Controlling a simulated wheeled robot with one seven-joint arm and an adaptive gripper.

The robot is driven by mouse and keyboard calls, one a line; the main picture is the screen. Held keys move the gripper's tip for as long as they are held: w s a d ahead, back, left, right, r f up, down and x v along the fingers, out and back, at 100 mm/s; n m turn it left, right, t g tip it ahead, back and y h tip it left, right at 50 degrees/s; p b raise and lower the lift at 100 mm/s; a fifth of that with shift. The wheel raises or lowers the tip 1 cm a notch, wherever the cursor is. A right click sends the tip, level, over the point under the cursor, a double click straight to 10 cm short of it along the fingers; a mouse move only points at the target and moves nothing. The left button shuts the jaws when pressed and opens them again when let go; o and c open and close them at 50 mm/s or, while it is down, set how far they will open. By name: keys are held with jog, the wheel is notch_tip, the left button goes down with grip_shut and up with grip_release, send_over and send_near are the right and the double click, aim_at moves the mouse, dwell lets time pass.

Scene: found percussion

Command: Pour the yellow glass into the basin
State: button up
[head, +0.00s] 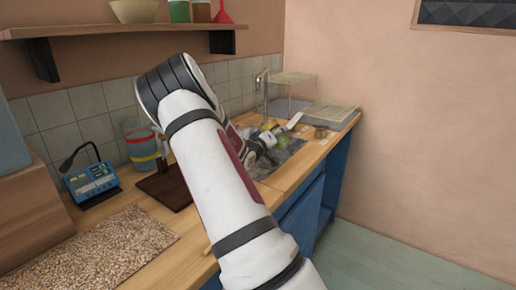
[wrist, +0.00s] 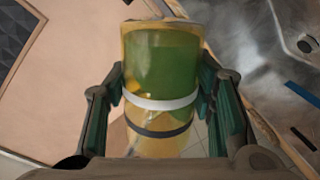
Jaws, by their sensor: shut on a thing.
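My gripper (wrist: 162,82) is shut on the yellow glass (wrist: 160,98), with one finger on each side of it. The glass is see-through yellow with a white band and a dark band, and green shows through much of its wall. The grey metal basin (wrist: 268,50) lies at the right in the wrist view. In the head view my gripper (head: 266,139) is over the basin (head: 277,164), and my arm hides part of it. I cannot tell how far the glass is tilted or whether anything is flowing out.
A faucet (head: 261,92) rises behind the basin, with a drying rack (head: 327,114) to its right. A banded see-through container (head: 141,148), a dark board (head: 165,188) and a blue device (head: 92,184) stand left on the counter. A shelf (head: 120,29) hangs above.

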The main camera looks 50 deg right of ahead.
jog(key=shift+f+n+p, duration=0.2)
jog(key=shift+n+p, duration=0.25)
jog(key=shift+n, duration=0.25)
jog(key=shift+f+n+p, duration=0.2)
jog(key=shift+n+p, duration=0.25)
jog(key=shift+n, duration=0.25)
dwell(0.8)
jog(key=shift+f+n+g, duration=0.3)
jog(key=shift+n, duration=0.5)
dwell(0.5)
jog(key=shift+w+f+n+b, duration=0.25)
jog(key=shift+w+n+b, duration=0.45)
jog(key=shift+b, duration=0.05)
dwell(0.6)
jog(key=shift+w+r+n+g, duration=0.25)
jog(key=shift+r+n+g, duration=0.2)
jog(key=shift+n, duration=0.55)
dwell(0.7)
jog(key=shift+s+f+m, duration=0.3)
jog(key=shift+f+m, duration=0.05)
jog(key=shift+m, duration=0.25)
jog(key=shift+s+m+t+p, duration=0.3)
jog(key=shift+s+m+t, duration=0.1)
jog(key=shift+m, duration=0.4)
